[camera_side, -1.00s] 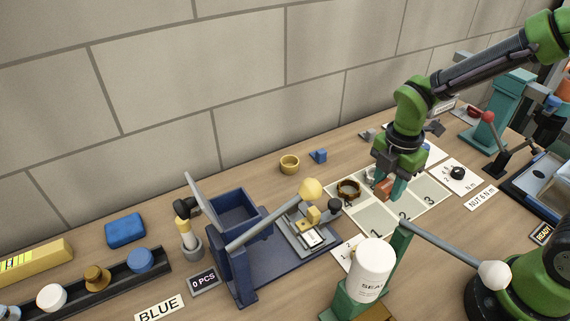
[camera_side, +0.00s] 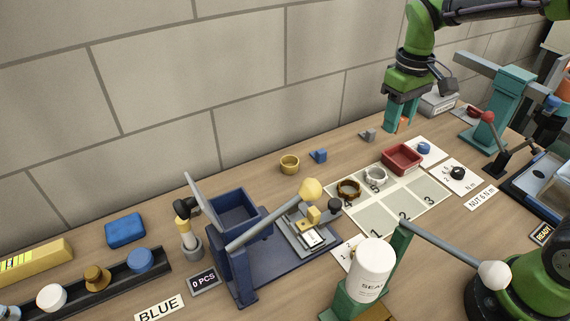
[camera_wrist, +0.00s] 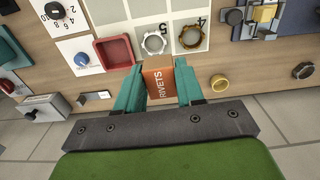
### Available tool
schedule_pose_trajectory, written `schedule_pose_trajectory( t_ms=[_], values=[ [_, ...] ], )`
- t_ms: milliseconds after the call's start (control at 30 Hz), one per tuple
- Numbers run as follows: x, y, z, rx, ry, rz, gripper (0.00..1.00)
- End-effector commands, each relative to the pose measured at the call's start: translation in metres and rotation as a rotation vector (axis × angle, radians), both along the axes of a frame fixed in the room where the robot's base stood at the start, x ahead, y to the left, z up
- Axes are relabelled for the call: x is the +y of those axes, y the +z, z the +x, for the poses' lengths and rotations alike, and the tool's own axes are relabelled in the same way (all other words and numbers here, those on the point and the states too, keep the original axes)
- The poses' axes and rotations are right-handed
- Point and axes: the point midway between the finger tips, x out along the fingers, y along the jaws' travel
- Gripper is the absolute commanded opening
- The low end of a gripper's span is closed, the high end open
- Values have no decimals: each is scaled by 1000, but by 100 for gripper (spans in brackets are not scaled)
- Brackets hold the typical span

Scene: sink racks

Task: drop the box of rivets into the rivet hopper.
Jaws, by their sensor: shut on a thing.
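The orange box of rivets (camera_wrist: 158,84), labelled RIVETS, is between the teal fingers of my gripper (camera_wrist: 157,71). In the side view my gripper (camera_side: 402,125) is shut on the box and holds it above the table, behind the red tray. Only a bit of the orange box (camera_side: 405,123) shows there. A navy open-topped bin (camera_side: 236,211) with a raised grey lid stands at the left of the side view, on the blue lever fixture; it looks like the rivet hopper. It carries no readable label. My gripper is well to the right of it.
A lever with a yellow knob (camera_side: 310,189) rises beside the navy bin. A 0 PCS display (camera_side: 204,282) stands in front.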

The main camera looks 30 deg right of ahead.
Motion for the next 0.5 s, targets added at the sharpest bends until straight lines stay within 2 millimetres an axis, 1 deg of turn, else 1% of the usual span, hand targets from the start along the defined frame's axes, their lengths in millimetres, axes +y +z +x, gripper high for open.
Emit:
schedule_pose_trajectory(
  t_ms=[100,367,400,500],
  values=[
    [0,0,-1,3,-31,1,7],
    [0,0,-1,2,-30,1,7],
    [1,0,-1,2,-30,1,0],
    [1,0,-1,2,-28,1,0]
  ],
)
